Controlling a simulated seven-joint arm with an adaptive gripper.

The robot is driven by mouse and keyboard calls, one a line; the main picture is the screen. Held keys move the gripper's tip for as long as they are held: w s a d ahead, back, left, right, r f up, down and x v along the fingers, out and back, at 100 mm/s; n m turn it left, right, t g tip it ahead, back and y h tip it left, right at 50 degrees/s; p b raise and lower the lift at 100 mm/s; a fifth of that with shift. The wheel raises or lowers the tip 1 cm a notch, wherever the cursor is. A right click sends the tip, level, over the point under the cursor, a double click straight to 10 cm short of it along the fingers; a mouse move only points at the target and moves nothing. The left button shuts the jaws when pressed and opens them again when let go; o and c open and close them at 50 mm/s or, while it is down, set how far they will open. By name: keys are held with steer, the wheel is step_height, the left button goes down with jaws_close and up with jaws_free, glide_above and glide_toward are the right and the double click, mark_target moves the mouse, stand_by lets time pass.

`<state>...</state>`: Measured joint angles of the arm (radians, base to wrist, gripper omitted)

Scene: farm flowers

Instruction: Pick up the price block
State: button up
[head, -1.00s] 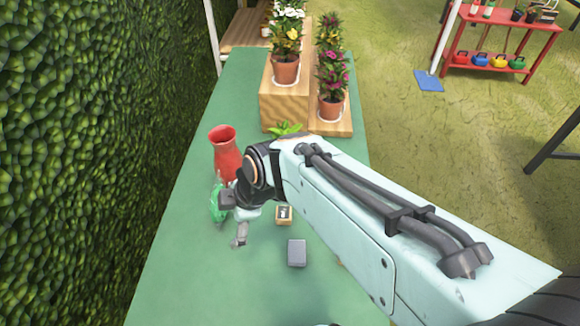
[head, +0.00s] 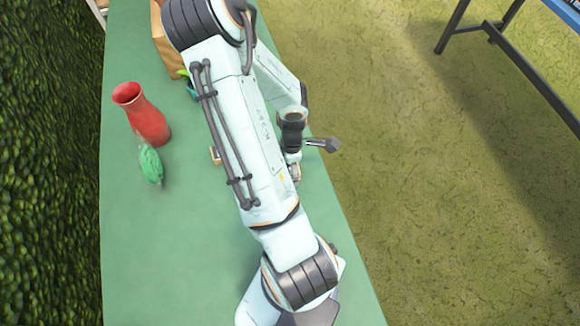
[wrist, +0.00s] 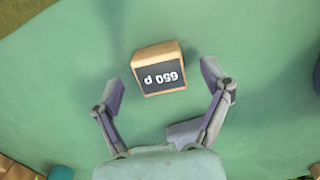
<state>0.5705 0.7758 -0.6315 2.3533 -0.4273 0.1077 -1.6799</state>
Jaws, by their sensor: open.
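The price block (wrist: 160,55) is a small wooden block with a dark face reading "650 p", upside down in the wrist view. It rests on the green tabletop (wrist: 260,60). My gripper (wrist: 163,84) is open, with one finger on each side of the block and clear gaps to it. In the head view my gripper (head: 295,172) is low over the table's right side, largely hidden by my arm. A small wooden edge (head: 214,155) shows left of my arm; I cannot tell whether it is the same block.
A wooden stand (head: 165,45) is at the back. A grey shape (wrist: 184,132) lies near the right finger; I cannot tell what it is. The table's front left is bare.

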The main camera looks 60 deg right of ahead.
steer(key=shift+f, duration=0.6)
steer(key=shift+c, duration=0.3)
steer(key=c, duration=1)
